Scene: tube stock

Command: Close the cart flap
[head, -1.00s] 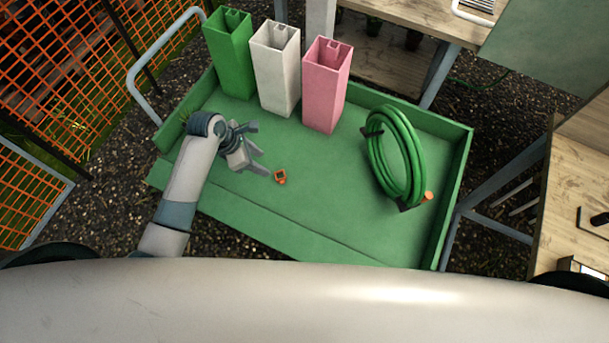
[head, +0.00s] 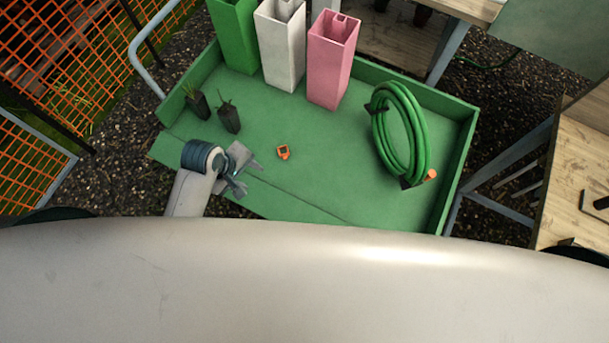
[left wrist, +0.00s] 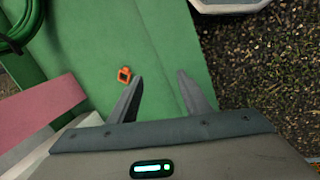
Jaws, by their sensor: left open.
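The green cart (head: 330,165) has raised walls at its back and right side. Its flap (head: 290,208) is the long green strip along the near edge, folded down and outward, with a seam between it and the bed. Part of the flap is hidden behind my arm and body. My left gripper (head: 249,178) is open and empty, over the near left part of the cart by the seam. In the left wrist view its two fingers (left wrist: 160,78) are apart, with the flap (left wrist: 215,75) below and gravel beyond. My right gripper does not show.
Green, white (head: 281,50) and pink (head: 332,62) square tubes stand at the cart's back. A green hose coil (head: 402,135) stands at the right. A small orange item (head: 283,152) and two dark plant pots (head: 229,118) are on the bed. A wooden table (head: 570,200) is at right.

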